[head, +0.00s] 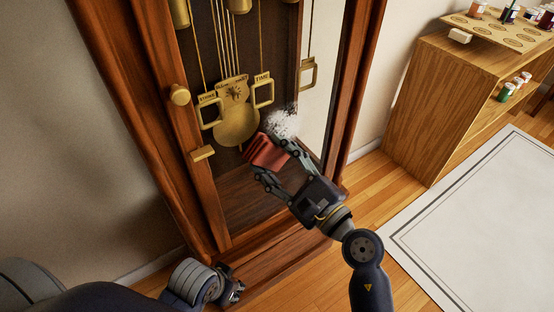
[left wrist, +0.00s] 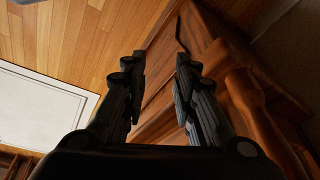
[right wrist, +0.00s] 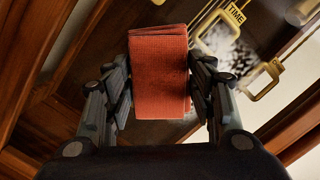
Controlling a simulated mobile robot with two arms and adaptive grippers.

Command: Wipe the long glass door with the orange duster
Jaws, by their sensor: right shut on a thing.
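The long glass door (head: 238,190) belongs to a tall wooden clock case; brass weights and a pendulum show through it. A whitish smudge (head: 284,123) marks the glass right of the pendulum bob; it also shows in the right wrist view (right wrist: 232,52). My right gripper (head: 272,160) is shut on the orange duster (right wrist: 159,72), a folded cloth, just below and left of the smudge. I cannot tell whether the cloth touches the glass. My left gripper (head: 236,291) is low by the clock's base; the left wrist view shows its fingers (left wrist: 160,75) apart and empty.
A brass knob (head: 180,95) and a small brass catch (head: 203,153) stand out from the door's left side. A wooden cabinet (head: 430,105) with small bottles stands at the right. A white rug (head: 480,220) lies on the open wooden floor before it.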

